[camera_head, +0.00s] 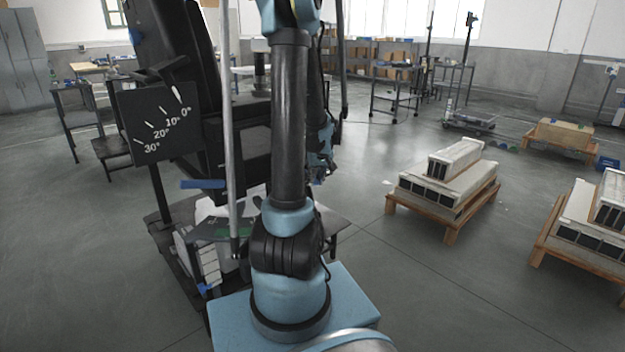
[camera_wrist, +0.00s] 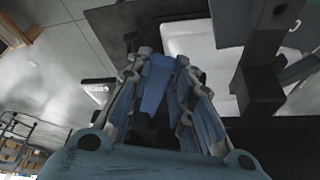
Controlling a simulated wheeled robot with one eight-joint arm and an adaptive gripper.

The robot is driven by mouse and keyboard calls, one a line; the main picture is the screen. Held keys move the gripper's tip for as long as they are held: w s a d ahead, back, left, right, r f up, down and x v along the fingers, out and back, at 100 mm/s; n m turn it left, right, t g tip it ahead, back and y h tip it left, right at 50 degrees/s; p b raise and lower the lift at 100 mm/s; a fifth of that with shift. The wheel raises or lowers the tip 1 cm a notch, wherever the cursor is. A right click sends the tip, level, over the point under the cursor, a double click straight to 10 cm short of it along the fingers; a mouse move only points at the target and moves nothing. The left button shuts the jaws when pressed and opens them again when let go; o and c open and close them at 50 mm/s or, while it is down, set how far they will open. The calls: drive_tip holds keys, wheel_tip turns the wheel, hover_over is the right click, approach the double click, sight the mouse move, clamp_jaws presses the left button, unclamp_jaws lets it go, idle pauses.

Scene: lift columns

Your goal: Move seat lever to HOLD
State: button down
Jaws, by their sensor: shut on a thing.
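My gripper (camera_wrist: 162,62) is seen from behind in the wrist view, its two linked fingers closed in on a blue piece (camera_wrist: 157,85) between them. This piece looks like the handle of the seat lever; its far end and pivot are hidden. In the head view my gripper (camera_head: 320,165) is mostly hidden behind my own arm, to the right of the black seat. The tilted black seat back (camera_head: 178,50) stands at the left, beside a black angle board (camera_head: 158,122) marked 0° to 30°. I cannot read any HOLD mark.
A blue bar (camera_head: 203,184) sticks out left of the seat frame. An upright grey pole (camera_head: 229,130) stands close by my arm. A low platform (camera_head: 335,222) lies under the seat. Pallets with long boxes (camera_head: 440,190) stand right; the floor between is clear.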

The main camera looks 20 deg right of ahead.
drive_tip(key=shift+w, duration=0.2)
drive_tip(key=c, duration=1.4)
unclamp_jaws()
drive_tip(key=shift+a, duration=0.1)
drive_tip(key=shift+s, duration=0.1)
drive_tip(key=shift+s+r, duration=0.1)
drive_tip(key=shift+s+r, duration=0.1)
drive_tip(key=shift+r, duration=0.1)
drive_tip(key=v, duration=1.1)
drive_tip(key=shift+a+r, duration=0.1)
